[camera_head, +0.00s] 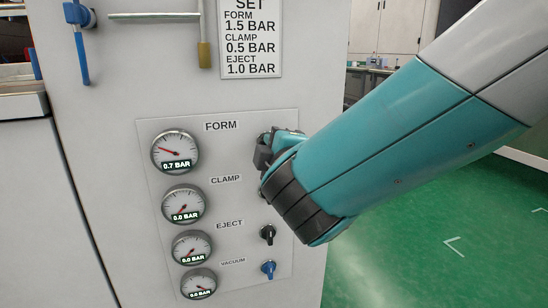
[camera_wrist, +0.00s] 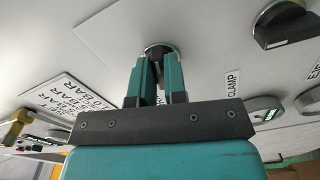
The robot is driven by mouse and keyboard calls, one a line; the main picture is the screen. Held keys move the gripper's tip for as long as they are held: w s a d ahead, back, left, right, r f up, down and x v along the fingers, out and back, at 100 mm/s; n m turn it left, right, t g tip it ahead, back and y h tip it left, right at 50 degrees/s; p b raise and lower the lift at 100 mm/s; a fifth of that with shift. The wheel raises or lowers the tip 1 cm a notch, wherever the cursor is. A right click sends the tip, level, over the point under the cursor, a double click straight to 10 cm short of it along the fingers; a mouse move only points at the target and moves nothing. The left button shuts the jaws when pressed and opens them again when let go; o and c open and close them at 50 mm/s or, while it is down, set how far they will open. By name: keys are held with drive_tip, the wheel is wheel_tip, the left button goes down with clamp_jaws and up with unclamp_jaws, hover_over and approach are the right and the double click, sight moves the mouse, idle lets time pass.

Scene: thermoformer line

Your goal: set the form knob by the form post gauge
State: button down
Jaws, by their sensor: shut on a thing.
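The form gauge (camera_head: 175,152) is at the top of the panel's gauge column in the head view. Its display reads 0.7 BAR and its red needle points to the upper left. My gripper (camera_head: 266,148) is at the right end of the FORM row. In the wrist view my gripper (camera_wrist: 158,72) has its two teal fingers closed around the form knob (camera_wrist: 158,50), of which only a round rim and a dark part between the fingers show. In the head view the gripper hides the knob. The sign (camera_head: 250,38) lists FORM 1.5 BAR, CLAMP 0.5 BAR, EJECT 1.0 BAR.
The clamp gauge (camera_head: 183,204), eject gauge (camera_head: 192,247) and vacuum gauge (camera_head: 198,284) read 0.0 BAR. The black eject knob (camera_head: 267,234) and blue vacuum knob (camera_head: 268,268) sit below my arm. Green floor (camera_head: 400,265) is open at right.

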drive_tip(key=shift+s+a+f+m+b, duration=0.1)
drive_tip(key=shift+m+b, duration=2.7)
drive_tip(key=shift+m, duration=0.45)
drive_tip(key=shift+w+a+f+m+b, duration=0.1)
drive_tip(key=shift+f+m+b, duration=0.05)
drive_tip(key=shift+m+b, duration=2.9)
drive_tip(key=shift+s+a+f+m+b, duration=0.1)
drive_tip(key=shift+m+b, duration=2.4)
drive_tip(key=shift+m, duration=1)
drive_tip(key=c, duration=1.2)
unclamp_jaws()
drive_tip(key=shift+r, duration=0.15)
drive_tip(key=shift+o, duration=0.2)
drive_tip(key=p+v, duration=0.3)
drive_tip(key=v, duration=1.4)
drive_tip(key=shift+s, duration=0.2)
